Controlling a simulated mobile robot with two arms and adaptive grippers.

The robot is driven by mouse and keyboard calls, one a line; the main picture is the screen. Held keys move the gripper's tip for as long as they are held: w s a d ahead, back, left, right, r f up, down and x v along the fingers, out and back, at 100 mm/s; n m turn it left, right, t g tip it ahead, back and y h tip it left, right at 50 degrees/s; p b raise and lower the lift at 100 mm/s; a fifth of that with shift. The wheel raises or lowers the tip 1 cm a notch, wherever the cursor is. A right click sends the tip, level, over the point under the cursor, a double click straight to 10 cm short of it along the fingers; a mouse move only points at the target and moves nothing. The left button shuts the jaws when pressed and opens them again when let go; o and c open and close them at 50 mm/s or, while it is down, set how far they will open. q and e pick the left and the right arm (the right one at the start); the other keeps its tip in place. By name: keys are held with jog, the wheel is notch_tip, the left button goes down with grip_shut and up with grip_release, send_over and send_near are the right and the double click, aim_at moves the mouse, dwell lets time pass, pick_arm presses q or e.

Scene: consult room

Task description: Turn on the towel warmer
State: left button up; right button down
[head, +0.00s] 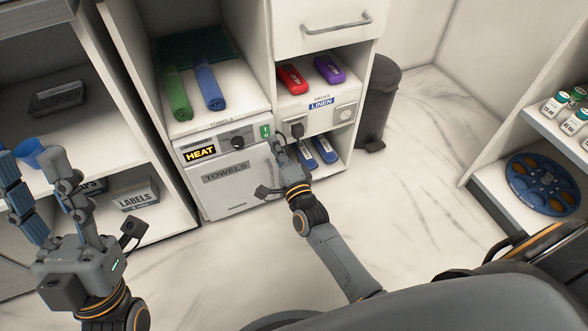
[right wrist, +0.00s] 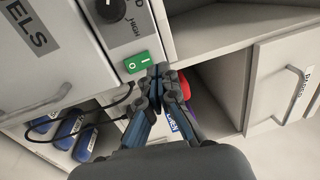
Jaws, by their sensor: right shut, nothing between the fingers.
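The towel warmer (head: 228,183) is a white unit low in the cabinet, with a HEAT label, a dark knob (head: 238,142), a green rocker switch (head: 266,131) and a front marked TOWELS. In the right wrist view the green switch (right wrist: 137,62) shows O and I marks, with the knob (right wrist: 110,9) above it. I cannot tell which side is pressed. My right gripper (head: 277,142) is shut and empty, its tips close beside the switch. Its tips also show in the right wrist view (right wrist: 161,72); contact is unclear. My left gripper (head: 38,165) is open and empty at the left.
A dark bin (head: 378,95) stands beyond. The floor on the right is clear.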

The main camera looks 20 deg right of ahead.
pick_arm(q)
jog(key=w+d+f+g+y+p, duration=0.1)
jog(key=w+f+g+y+p, duration=0.1)
jog(key=w+f+g, duration=0.6)
jog(key=shift+w+f+y+p, duration=0.4)
jog(key=shift+w+f, duration=0.2)
jog(key=shift+w, duration=0.55)
pick_arm(e)
jog(key=s, duration=0.9)
jog(key=shift+r, duration=0.45)
jog(key=shift+d, duration=0.1)
